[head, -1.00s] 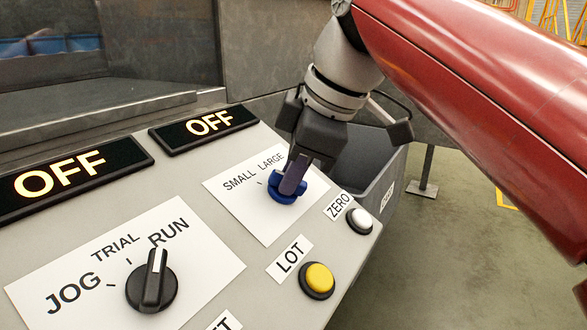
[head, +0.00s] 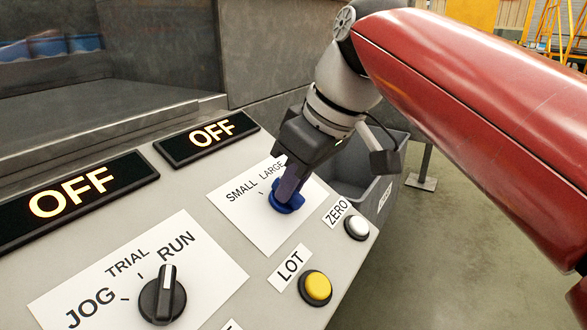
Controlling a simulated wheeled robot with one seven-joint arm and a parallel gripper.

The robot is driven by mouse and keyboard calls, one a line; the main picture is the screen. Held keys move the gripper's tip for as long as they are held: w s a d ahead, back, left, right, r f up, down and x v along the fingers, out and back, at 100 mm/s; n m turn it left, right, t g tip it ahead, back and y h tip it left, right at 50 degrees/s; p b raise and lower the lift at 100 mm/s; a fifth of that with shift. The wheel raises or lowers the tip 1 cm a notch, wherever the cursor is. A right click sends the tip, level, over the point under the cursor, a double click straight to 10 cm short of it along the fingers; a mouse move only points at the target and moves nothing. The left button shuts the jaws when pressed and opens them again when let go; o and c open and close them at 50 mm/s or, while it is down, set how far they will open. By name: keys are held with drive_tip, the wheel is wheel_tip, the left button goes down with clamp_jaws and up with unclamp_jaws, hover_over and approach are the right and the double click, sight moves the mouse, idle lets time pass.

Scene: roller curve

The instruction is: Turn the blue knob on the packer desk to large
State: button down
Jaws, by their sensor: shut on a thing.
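The blue knob (head: 286,203) sits on a white plate (head: 243,214) marked SMALL and LARGE on the packer desk (head: 205,186). My gripper (head: 289,190) reaches down from the upper right and is shut on the blue knob. Its fingers cover the upper part of the knob, so its pointer is hidden. I cannot tell from this view which mark the knob points at.
A black knob (head: 162,297) marked JOG, TRIAL and RUN stands at the lower left. A yellow LOT button (head: 315,288) and a white ZERO button (head: 357,227) are close to the blue knob. Two displays (head: 74,196) (head: 207,137) read OFF. A grey bin (head: 378,185) stands behind the desk.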

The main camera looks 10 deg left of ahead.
drive_tip(key=m+p, duration=0.2)
drive_tip(key=m, duration=0.3)
drive_tip(key=shift+m, duration=0.3)
idle(0.4)
drive_tip(key=c, duration=1.4)
unclamp_jaws()
drive_tip(key=shift+r, duration=0.1)
drive_tip(key=p+v, duration=0.1)
drive_tip(key=v, duration=0.6)
drive_tip(key=shift+d+r, duration=0.25)
drive_tip(key=shift+d, duration=0.05)
drive_tip(key=shift+w, duration=0.1)
drive_tip(key=s+d+f+m+t+h, duration=0.1)
drive_tip(key=s+d+f+m+h, duration=0.1)
drive_tip(key=d+f, duration=0.7)
drive_tip(key=s+d+f+m+t+h, duration=0.2)
drive_tip(key=s+d+f+m, duration=0.3)
drive_tip(key=d+f, duration=0.5)
wheel_tip(320, 180, down, 6)
drive_tip(key=shift+s+r+t+h, duration=0.2)
drive_tip(key=shift+s+t+h, duration=0.1)
drive_tip(key=shift+s+h, duration=0.15)
